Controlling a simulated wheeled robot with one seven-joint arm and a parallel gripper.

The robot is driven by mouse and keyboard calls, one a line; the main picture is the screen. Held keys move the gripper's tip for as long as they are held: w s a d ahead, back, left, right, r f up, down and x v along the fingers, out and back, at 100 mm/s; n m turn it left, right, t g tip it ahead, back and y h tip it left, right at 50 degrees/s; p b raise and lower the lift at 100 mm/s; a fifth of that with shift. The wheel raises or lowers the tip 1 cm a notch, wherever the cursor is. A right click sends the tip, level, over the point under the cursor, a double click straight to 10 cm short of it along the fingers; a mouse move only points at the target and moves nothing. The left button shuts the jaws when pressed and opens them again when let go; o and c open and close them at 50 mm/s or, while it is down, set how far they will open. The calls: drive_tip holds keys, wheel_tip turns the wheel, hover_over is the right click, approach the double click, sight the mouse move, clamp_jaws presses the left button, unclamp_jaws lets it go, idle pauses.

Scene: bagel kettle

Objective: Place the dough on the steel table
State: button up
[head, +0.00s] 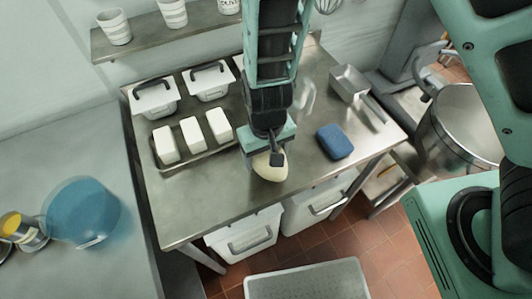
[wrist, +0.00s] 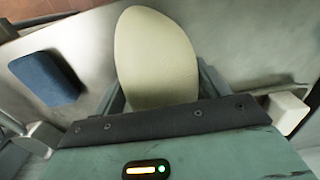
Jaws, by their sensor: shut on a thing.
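The dough is a smooth, pale cream oval lump (head: 269,167) at the end of my gripper (head: 272,150). In the wrist view the dough (wrist: 156,60) sticks out beyond my gripper (wrist: 158,100), between its fingers. The gripper is shut on it. The steel table (head: 200,205) lies beneath, with the dough over its front middle part. I cannot tell whether the dough touches the tabletop. The fingers are partly hidden by the gripper body and the dough.
A blue block (head: 335,142) lies right of the gripper. A tray (head: 197,157) with white blocks sits left, before lidded white tubs (head: 155,97). A metal scoop (head: 350,84) lies at the back right. The table's front left is clear.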

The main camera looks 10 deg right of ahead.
drive_tip(key=shift+f, duration=1.15)
drive_tip(key=shift+f, duration=0.1)
drive_tip(key=o, duration=1.7)
drive_tip(key=shift+c, duration=0.2)
wheel_tip(320, 180, up, 12)
drive_tip(key=shift+p, duration=0.35)
drive_tip(key=s+d+r+n, duration=0.4)
drive_tip(key=s+d+r, duration=0.4)
drive_tip(key=s+r, duration=0.3)
wheel_tip(320, 180, up, 2)
drive_tip(key=shift+n+y, duration=0.3)
